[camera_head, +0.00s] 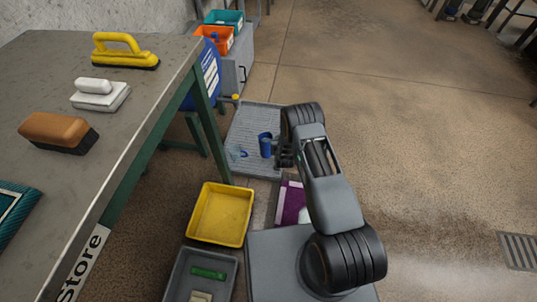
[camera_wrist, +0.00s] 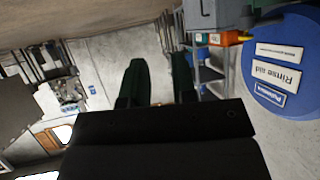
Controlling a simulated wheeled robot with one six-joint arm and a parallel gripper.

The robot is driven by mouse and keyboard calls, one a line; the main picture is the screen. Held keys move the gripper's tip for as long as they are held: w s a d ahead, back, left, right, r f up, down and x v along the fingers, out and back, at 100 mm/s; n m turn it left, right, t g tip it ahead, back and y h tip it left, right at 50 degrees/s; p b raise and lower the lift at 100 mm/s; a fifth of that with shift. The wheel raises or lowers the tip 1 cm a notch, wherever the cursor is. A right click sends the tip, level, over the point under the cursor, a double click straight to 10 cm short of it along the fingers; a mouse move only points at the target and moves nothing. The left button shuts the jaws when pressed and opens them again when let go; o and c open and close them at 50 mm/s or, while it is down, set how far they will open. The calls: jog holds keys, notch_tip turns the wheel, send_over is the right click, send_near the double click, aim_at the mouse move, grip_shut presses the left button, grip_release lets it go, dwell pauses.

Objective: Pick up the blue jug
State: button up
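A dark blue upright vessel (camera_head: 265,145), which looks like the blue jug, stands on the grey ribbed mat (camera_head: 257,122) just left of my arm's end. The jug is not visible there.
A yellow tray (camera_head: 220,213), a grey tray (camera_head: 181,285) and a purple-and-white item (camera_head: 291,203) lie near my base. A workbench (camera_head: 60,92) with brushes stands left. A blue "Rinse aid" barrel (camera_wrist: 282,62) is at right in the wrist view.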

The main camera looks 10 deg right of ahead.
notch_tip(320, 180, down, 10)
jog(key=s+t+b, duration=0.1)
jog(key=s+b, duration=0.2)
jog(key=b+x, duration=0.2)
jog(key=x, duration=0.2)
jog(key=b+x, duration=0.3)
jog(key=x, duration=0.2)
jog(key=d+f+b+x, duration=0.1)
jog(key=b+x, duration=0.1)
jog(key=x, duration=0.2)
jog(key=shift+b, duration=0.4)
jog(key=shift+w, duration=0.15)
jog(key=shift+a, duration=0.1)
jog(key=shift+c, duration=0.4)
grip_shut()
jog(key=shift+r, duration=0.15)
